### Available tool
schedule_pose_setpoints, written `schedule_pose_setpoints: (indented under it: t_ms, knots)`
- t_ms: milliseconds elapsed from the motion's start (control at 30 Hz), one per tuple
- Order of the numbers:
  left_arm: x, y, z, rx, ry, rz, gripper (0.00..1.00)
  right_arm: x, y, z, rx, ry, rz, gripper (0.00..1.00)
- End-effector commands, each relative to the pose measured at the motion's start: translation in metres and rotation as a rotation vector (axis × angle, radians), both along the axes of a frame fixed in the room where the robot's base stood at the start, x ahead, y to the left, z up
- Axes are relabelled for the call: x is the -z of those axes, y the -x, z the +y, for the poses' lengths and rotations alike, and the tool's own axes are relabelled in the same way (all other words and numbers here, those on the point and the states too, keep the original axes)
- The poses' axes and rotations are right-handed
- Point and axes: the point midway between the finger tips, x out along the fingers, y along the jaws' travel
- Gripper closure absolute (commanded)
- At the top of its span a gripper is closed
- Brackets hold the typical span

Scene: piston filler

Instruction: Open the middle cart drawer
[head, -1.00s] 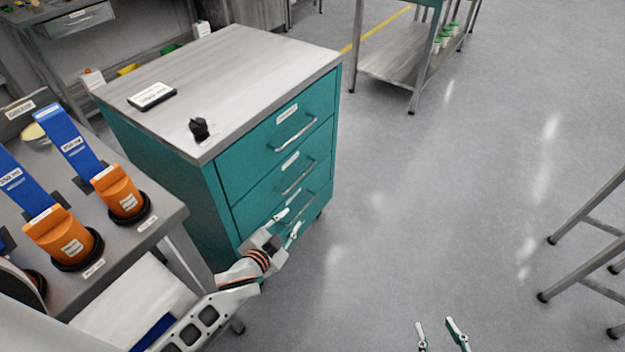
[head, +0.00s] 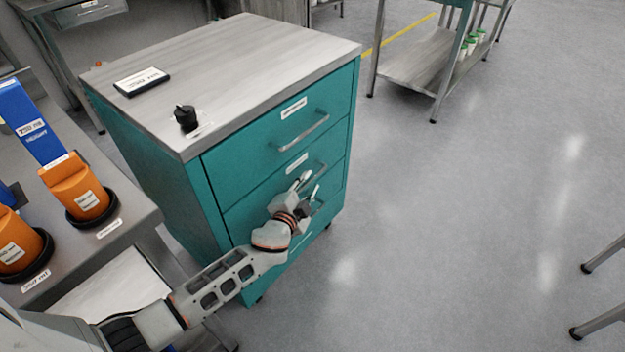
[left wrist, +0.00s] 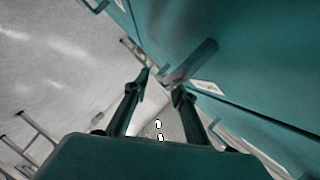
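The teal cart (head: 140,150) stands left of centre in the head view, with its stacked drawers facing right. The middle drawer (head: 248,211) looks shut. Its bar handle (head: 321,168) is partly hidden by my left gripper (head: 311,186), which is at the drawer front. In the left wrist view a bar handle (left wrist: 192,63) lies just beyond the fingertips of my left gripper (left wrist: 162,86). The fingers are apart with nothing held between them, and contact with the handle cannot be made out. The top drawer (head: 270,135) is shut. My right gripper is not in view.
A black knob (head: 186,118) and a dark labelled block (head: 142,81) are on the cart top. A grey bench with orange-and-blue parts (head: 80,190) stands close at the left. Open floor (head: 450,230) lies right of the cart; a shelved table (head: 420,65) stands behind.

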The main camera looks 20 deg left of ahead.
Motion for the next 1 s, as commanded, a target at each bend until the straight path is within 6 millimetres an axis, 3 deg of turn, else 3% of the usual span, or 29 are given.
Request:
schedule_pose_setpoints:
  t_ms: [233,567,600,700,1000]
  knots:
    - [0.008,-0.022,-0.001,0.001,0.0,0.003,0.75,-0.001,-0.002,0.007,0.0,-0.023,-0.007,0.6]
    - [0.006,-0.026,-0.001,0.0,0.001,0.001,0.75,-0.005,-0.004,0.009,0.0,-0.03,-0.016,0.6]
    - [0.006,-0.026,-0.001,0.0,0.001,0.001,0.78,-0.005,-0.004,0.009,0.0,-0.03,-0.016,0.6]
    - [0.006,-0.026,-0.001,0.0,0.001,0.001,1.0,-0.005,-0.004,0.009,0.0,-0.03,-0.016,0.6]
    - [0.007,-0.025,-0.003,0.001,0.001,0.002,1.0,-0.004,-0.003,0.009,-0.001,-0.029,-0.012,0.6]
